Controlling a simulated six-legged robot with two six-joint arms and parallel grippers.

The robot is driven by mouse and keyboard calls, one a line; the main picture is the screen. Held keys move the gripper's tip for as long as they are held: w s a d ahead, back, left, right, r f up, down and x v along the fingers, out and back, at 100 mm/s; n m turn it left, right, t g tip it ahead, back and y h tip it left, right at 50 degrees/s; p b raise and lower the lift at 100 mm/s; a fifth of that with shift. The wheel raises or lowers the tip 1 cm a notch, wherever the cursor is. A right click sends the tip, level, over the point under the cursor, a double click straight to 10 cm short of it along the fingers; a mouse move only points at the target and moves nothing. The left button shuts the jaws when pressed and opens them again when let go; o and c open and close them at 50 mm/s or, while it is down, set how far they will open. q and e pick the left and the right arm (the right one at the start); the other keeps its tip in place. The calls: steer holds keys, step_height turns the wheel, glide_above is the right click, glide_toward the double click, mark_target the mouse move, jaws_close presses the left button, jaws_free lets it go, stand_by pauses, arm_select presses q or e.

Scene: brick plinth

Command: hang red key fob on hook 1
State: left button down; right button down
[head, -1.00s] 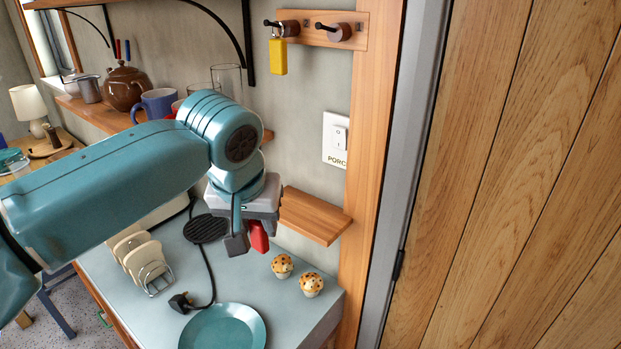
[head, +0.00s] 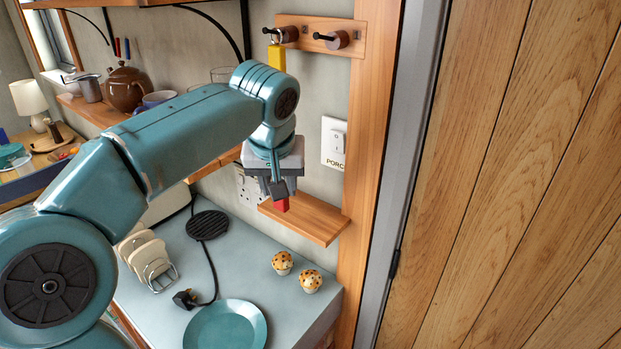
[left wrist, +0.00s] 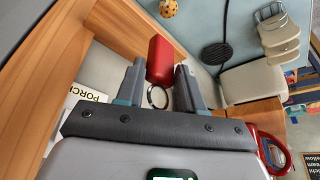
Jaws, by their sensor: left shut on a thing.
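My left gripper (head: 279,190) is shut on the red key fob (head: 282,205) and holds it in front of the small wooden ledge. In the left wrist view the red fob (left wrist: 159,62) sticks out beyond the fingers (left wrist: 160,90), with its metal ring (left wrist: 157,96) between them. The right hook (head: 338,40) is empty. My right gripper is not in view.
A small wooden ledge (head: 318,221) and a light switch (head: 334,142) are on the wall below the rail. The worktop holds two muffins (head: 283,263), a teal plate (head: 226,326) and a toast rack (head: 152,262). A wooden door (head: 510,180) fills the right.

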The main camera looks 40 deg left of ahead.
arm_select(q)
steer(key=w+f+p, duration=0.1)
steer(key=w, duration=0.1)
steer(key=w+f+p, duration=0.1)
steer(key=w, duration=0.2)
steer(key=w+a+f+p, duration=0.1)
steer(key=w, duration=0.2)
steer(key=shift+w+f, duration=0.2)
steer(key=shift+w, duration=0.05)
steer(key=f+p, duration=0.2)
steer(key=f, duration=0.1)
steer(key=shift+w, duration=0.3)
steer(key=shift+w+f, duration=0.1)
steer(key=shift+f, duration=0.05)
steer(key=shift+s, duration=0.2)
steer(key=shift+f+b, duration=0.1)
steer(key=shift+b, duration=0.25)
steer(key=c, duration=1.1)
jaws_free()
steer(key=o, duration=0.4)
steer(key=shift+w+f, duration=0.1)
steer(key=shift+w, duration=0.05)
